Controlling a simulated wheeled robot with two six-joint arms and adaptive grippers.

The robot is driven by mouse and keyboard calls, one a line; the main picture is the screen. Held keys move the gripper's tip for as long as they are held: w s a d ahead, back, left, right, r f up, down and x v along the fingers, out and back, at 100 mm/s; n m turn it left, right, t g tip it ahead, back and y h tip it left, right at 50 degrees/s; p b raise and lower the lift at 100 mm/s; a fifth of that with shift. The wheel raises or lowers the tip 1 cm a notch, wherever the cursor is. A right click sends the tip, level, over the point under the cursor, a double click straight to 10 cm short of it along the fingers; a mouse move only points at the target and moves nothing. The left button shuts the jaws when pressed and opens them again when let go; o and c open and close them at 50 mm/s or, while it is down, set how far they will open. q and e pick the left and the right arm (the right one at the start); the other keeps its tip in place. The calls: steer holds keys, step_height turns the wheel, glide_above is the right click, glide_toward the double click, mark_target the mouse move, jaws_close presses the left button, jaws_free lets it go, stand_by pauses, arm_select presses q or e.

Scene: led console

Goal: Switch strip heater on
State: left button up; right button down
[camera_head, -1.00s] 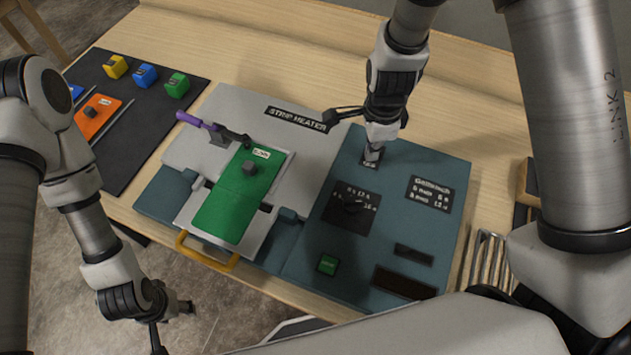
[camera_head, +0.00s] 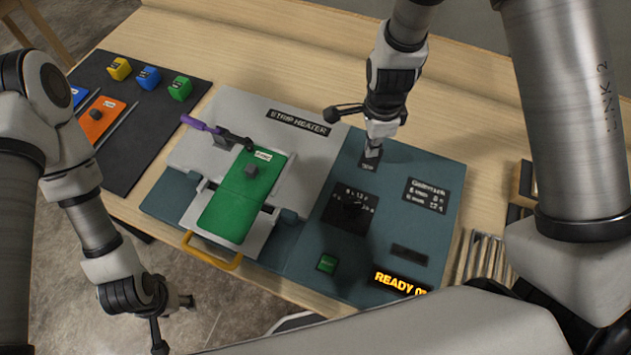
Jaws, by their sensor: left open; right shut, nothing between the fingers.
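The strip heater (camera_head: 238,112) is a light grey plate with a black "STRIP HEATER" label (camera_head: 297,122), beside a teal control panel (camera_head: 304,255). A small switch plate (camera_head: 369,161) sits at the panel's top. My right gripper (camera_head: 373,151) is shut and empty, its tip right at this switch; I cannot tell whether it touches, and it partly hides the switch. A display (camera_head: 400,281) at the panel's lower right glows orange with "READY" and further characters. My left gripper (camera_head: 172,325) is open, off the table's front edge.
A green sheet (camera_head: 240,198) with a grey knob lies on the heater's carriage, which has a yellow handle (camera_head: 211,252). A dark mat at left holds coloured blocks (camera_head: 148,78) and an orange sheet (camera_head: 101,119).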

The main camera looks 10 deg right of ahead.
steer(key=r+p, duration=0.2)
steer(key=r, duration=0.1)
steer(key=r+p, duration=0.2)
steer(key=shift+s+a, duration=0.2)
steer(key=shift+s, duration=0.1)
